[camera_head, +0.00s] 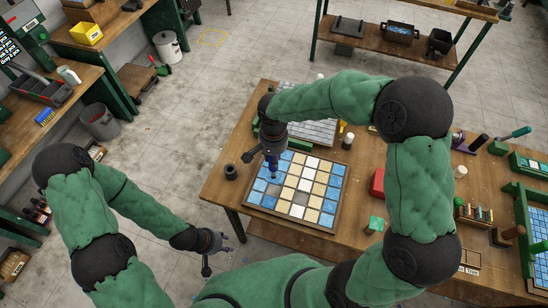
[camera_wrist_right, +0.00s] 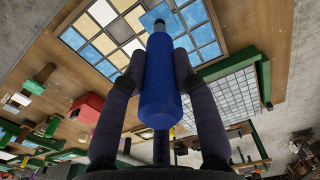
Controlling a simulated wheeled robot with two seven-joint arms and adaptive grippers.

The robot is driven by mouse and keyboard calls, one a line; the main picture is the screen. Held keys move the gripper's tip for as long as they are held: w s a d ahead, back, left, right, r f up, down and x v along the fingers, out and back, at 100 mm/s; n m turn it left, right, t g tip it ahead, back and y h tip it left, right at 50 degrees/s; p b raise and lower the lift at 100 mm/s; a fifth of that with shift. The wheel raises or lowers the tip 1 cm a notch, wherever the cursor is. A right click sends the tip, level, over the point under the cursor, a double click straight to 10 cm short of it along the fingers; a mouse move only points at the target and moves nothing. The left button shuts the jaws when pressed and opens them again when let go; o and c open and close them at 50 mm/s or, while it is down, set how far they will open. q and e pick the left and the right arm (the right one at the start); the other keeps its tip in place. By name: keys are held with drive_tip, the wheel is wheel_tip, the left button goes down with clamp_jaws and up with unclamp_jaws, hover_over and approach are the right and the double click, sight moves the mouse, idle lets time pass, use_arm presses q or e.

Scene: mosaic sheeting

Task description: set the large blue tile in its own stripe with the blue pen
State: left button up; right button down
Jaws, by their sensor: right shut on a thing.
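My right gripper (camera_head: 273,160) is shut on the blue pen (camera_wrist_right: 160,85), which points down over the left side of the mosaic board (camera_head: 293,228). The pen also shows in the head view (camera_head: 274,167). In the right wrist view a light blue tile (camera_wrist_right: 160,15) lies at the pen's tip, turned against the grid; it appears to hang from the tip, above the board. The board has blue stripes at its sides, with cream and white tiles between. My left gripper (camera_head: 228,243) is empty and looks open, left of the table.
A grey gridded sheet (camera_head: 318,132) lies behind the board. A red block (camera_head: 377,184), a green-topped block (camera_head: 375,224) and small cylinders stand right of it. A green-framed tray (camera_head: 525,235) is at the far right. A dark cup (camera_head: 231,172) stands near the table's left edge.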

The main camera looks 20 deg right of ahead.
sight(274, 175)
wheel_tip(274, 175, down, 9)
drive_tip(key=b, duration=0.8)
drive_tip(key=shift+f, duration=0.1)
idle(0.4)
drive_tip(key=shift+f+b, duration=0.75)
drive_tip(key=shift+b, duration=0.05)
idle(0.7)
drive_tip(key=shift+r, duration=0.1)
drive_tip(key=shift+r+p, duration=2.2)
drive_tip(key=shift+r, duration=1.25)
